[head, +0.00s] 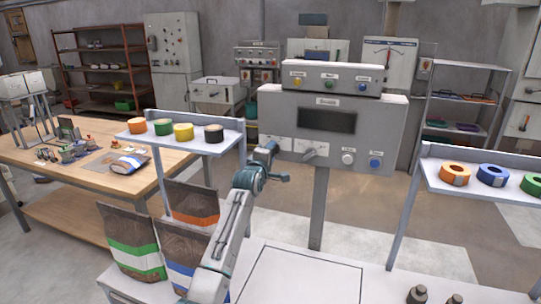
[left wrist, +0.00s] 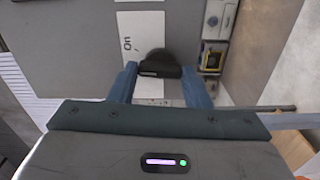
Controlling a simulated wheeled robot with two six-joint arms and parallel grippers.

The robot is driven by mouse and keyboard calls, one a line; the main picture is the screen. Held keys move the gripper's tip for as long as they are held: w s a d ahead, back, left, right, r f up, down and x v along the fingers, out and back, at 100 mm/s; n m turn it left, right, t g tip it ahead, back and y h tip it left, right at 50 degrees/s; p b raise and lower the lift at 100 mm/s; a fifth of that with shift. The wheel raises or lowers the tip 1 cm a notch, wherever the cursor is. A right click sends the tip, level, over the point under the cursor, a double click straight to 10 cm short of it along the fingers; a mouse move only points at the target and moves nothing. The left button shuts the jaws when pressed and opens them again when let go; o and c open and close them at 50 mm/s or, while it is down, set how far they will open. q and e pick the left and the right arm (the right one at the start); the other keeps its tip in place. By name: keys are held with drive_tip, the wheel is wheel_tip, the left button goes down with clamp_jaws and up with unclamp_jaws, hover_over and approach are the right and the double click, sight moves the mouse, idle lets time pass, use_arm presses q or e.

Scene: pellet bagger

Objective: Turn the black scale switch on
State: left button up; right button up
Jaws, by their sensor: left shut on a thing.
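The black scale switch (left wrist: 160,64) shows in the left wrist view on a grey panel, between my two blue fingertips. A white label reading "On" lies beside it. My left gripper (left wrist: 159,72) is shut on the switch. In the head view my left arm reaches up from the bottom, and its gripper (head: 271,149) is at the lower left of the grey scale panel (head: 386,113). The scale display (head: 327,120) is dark. My right gripper is not in view.
A grey lever (head: 314,152), a white button (head: 348,159) and a blue button (head: 375,163) are on the panel. Shelves with tape rolls stand left (head: 178,145) and right (head: 482,192). Filled bags (head: 132,243) stand beside my left arm.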

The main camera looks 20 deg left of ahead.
use_arm(q)
drive_tip(key=m, duration=0.4)
drive_tip(key=shift+m+b, duration=0.35)
drive_tip(key=shift+m, duration=0.05)
idle(0.4)
drive_tip(key=o, duration=1)
drive_tip(key=shift+s+a+b, duration=0.2)
drive_tip(key=shift+s+b, duration=1.45)
drive_tip(key=shift+s, duration=3.75)
drive_tip(key=shift+f, duration=0.1)
